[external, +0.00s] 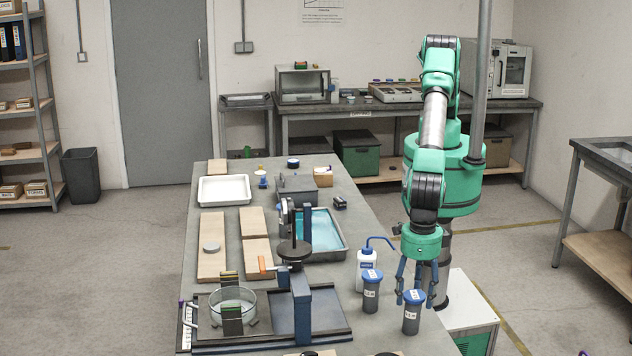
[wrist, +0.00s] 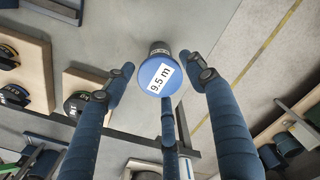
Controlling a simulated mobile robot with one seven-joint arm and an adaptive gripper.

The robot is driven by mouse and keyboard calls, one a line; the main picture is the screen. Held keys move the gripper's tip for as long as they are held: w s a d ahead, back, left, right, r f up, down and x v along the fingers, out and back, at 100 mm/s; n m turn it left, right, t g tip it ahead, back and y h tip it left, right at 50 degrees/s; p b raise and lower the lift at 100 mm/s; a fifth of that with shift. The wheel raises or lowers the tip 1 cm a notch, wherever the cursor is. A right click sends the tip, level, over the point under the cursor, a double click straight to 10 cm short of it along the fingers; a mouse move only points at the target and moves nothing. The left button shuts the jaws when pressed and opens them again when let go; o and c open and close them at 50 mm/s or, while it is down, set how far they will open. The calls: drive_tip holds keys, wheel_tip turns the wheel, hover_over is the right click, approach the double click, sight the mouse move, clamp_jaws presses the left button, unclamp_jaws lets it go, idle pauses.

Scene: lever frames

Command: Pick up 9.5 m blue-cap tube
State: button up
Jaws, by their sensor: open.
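The 9.5 m blue-cap tube (wrist: 159,76) shows in the wrist view, its label readable on the cap, between my spread fingers. It appears to be the dark tube with a blue cap (external: 411,314) under my gripper in the external view, upright near the table's right edge. My gripper (external: 416,290) points down, open and empty, with its fingertips close to the cap's level. In the wrist view my gripper's fingers (wrist: 160,80) stand around the cap with gaps. I cannot tell whether any finger touches it.
A second blue-cap tube (external: 371,292) stands just left, with a white wash bottle (external: 366,268) behind it. A dark stand (external: 300,300), a glass dish (external: 233,305) and a blue tray (external: 340,262) lie further left.

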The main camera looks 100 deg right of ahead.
sight(414, 314)
drive_tip(key=shift+f, duration=1.05)
drive_tip(key=shift+f, duration=0.1)
drive_tip(key=shift+s+d+f, duration=0.1)
drive_tip(key=shift+f, duration=2.4)
drive_tip(key=shift+c, duration=0.2)
drive_tip(key=c, duration=1.3)
clamp_jaws()
drive_tip(key=shift+r, duration=0.15)
